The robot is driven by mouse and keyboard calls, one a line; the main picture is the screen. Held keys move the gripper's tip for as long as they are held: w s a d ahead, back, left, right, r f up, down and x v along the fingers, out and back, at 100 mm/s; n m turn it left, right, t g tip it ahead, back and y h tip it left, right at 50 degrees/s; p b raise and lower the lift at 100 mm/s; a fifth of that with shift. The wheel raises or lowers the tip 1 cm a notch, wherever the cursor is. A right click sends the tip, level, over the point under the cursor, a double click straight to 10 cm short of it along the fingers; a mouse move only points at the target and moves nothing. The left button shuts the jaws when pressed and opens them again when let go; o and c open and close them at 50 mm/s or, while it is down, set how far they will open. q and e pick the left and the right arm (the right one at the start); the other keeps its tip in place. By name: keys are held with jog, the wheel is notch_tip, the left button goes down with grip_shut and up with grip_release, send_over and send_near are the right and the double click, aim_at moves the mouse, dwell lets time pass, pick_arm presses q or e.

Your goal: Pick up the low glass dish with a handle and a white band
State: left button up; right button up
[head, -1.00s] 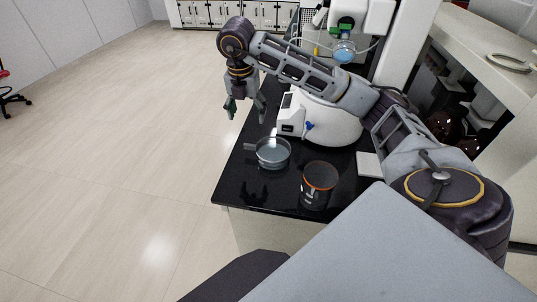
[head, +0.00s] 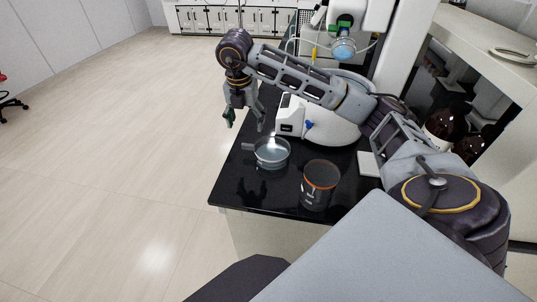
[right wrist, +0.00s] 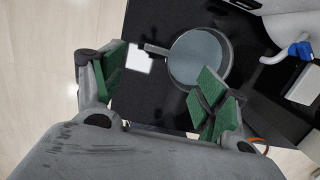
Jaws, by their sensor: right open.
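The low glass dish (head: 272,154) stands on the black bench top near its left edge, with its handle (head: 248,146) pointing left. In the right wrist view the dish (right wrist: 198,56) lies beyond the fingers, nearer the right finger, and its handle (right wrist: 156,49) points left into the space between them. No white band can be made out clearly. My right gripper (head: 246,118) is open and empty, pointing down above and behind the dish. Its green-padded fingers (right wrist: 160,95) are spread wide in the wrist view. My left gripper is not in view.
A dark glass beaker with an orange rim (head: 320,184) stands just right of the dish. A white rotary device (head: 334,124) with a blue knob stands behind it. A white flat pad (head: 368,163) lies to the right. Bare black bench top (head: 236,190) lies in front.

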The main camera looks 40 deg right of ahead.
send_over(249, 145)
notch_tip(249, 145, down, 6)
jog(key=shift+s+a+f, duration=0.1)
jog(key=shift+f, duration=0.75)
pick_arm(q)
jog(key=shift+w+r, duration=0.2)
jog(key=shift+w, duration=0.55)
